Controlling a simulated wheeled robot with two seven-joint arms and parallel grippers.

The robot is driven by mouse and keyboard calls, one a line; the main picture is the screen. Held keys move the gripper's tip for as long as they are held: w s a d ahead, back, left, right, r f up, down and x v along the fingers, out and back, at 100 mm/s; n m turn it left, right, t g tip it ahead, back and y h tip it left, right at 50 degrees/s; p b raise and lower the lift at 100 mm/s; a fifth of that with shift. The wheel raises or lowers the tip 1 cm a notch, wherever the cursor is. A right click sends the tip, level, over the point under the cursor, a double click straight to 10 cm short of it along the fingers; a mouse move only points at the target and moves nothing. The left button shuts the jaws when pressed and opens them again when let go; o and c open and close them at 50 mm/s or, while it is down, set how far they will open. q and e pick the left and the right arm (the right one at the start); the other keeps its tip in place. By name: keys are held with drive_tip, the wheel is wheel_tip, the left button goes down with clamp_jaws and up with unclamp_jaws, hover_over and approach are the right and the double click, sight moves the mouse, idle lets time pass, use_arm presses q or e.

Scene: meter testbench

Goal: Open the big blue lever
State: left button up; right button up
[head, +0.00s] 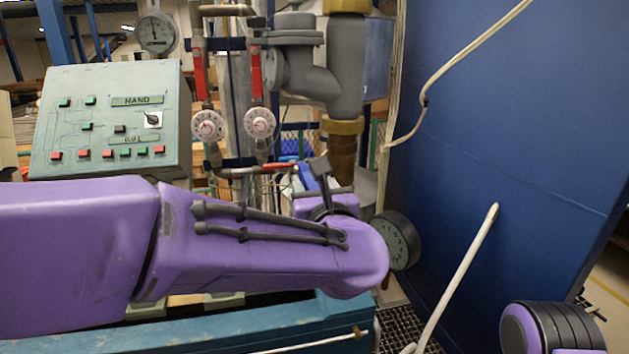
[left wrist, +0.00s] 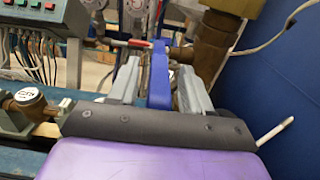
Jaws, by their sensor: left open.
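The big blue lever (left wrist: 158,80) stands upright in the left wrist view, in front of a brown pipe. The fingers of my left gripper (left wrist: 158,72) are open on either side of it, with the lever between them. I cannot tell whether either finger touches it. In the head view, a small part of the blue lever (head: 308,177) shows behind my purple left wrist, which hides most of the left gripper. My right gripper is not in view.
A small red handle (head: 280,166) lies just left of the blue lever. Red-handled valves (head: 255,70), grey pipework (head: 345,60) and a control panel (head: 105,120) stand behind. A round gauge (head: 397,242) is close to my left wrist. A blue wall (head: 510,130) bounds the right.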

sight(310, 179)
use_arm(q)
clamp_jaws()
drive_tip(key=shift+r, duration=0.1)
drive_tip(key=shift+w+r+g+p, duration=0.1)
drive_tip(key=shift+r+g+p, duration=0.6)
drive_tip(key=shift+p, duration=0.3)
drive_tip(key=r+g+p, duration=0.1)
drive_tip(key=p, duration=0.1)
drive_tip(key=w+r+g+h+p, duration=0.1)
drive_tip(key=r+p, duration=0.1)
drive_tip(key=p, duration=0.1)
drive_tip(key=w+r+g+p, duration=0.1)
drive_tip(key=g+p, duration=0.1)
drive_tip(key=shift+a+r+h, duration=0.25)
drive_tip(key=shift+a+h, duration=0.1)
drive_tip(key=shift+h, duration=0.05)
drive_tip(key=shift+w+a+r+g+p, duration=0.15)
drive_tip(key=shift+w+r+g+p, duration=0.15)
drive_tip(key=shift+g+p, duration=0.6)
